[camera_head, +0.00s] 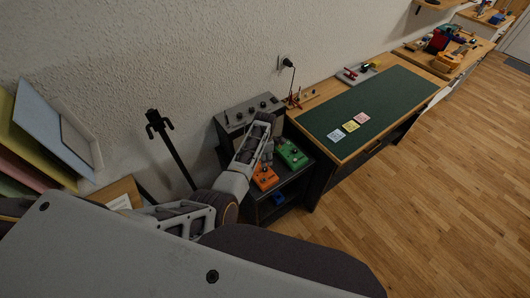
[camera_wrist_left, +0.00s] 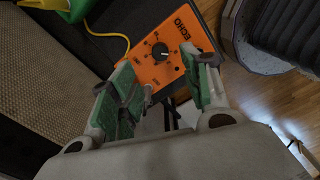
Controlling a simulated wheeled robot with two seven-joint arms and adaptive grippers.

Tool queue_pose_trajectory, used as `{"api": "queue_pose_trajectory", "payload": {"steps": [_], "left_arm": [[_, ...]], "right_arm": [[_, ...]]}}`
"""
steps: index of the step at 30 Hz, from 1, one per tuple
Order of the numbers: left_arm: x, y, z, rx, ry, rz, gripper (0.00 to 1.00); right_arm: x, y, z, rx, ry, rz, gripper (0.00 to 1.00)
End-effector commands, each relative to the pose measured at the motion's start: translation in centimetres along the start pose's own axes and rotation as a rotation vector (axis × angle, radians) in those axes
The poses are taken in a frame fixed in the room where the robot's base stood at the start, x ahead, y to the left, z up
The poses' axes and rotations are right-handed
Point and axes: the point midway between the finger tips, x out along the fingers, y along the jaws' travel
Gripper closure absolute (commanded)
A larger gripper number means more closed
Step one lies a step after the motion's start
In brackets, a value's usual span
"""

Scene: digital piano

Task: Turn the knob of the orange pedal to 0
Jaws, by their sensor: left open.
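The orange pedal (camera_head: 265,177) sits on a dark shelf unit, beside a green pedal (camera_head: 292,154). In the left wrist view the orange pedal (camera_wrist_left: 171,52) shows the word ECHO and a black knob (camera_wrist_left: 160,51) with a light pointer mark. The scale marks around the knob are too small to read. My left gripper (camera_wrist_left: 170,85) is open, with its green-padded fingers apart and nothing between them. It is over the pedal's near edge, with the knob beyond the fingertips. In the head view my left arm (camera_head: 236,180) reaches to the pedals and its gripper is hard to make out. My right gripper is not in view.
A grey amplifier (camera_head: 248,115) stands behind the pedals, close to my left arm. A yellow cable (camera_wrist_left: 112,36) runs near the orange pedal. A black stand (camera_head: 171,150) is left of the arm. A desk with a green mat (camera_head: 372,110) is to the right; the floor is clear.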

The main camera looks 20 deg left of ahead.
Motion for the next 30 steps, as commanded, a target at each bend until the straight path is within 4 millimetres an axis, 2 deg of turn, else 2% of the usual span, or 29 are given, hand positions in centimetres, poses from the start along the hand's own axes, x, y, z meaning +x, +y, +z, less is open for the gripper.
{"api": "queue_pose_trajectory", "payload": {"steps": [6, 12, 30], "left_arm": [[-2.1, 0.0, 0.1, 0.0, -0.002, 0.002, 0.52], [-3.3, 0.0, 0.1, 0.0, -0.002, 0.001, 0.52], [-3.5, 0.0, 0.0, 0.0, -0.001, 0.0, 0.52]], "right_arm": [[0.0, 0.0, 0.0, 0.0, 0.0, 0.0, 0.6], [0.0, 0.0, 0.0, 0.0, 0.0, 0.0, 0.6], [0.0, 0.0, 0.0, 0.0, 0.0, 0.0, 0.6]]}}
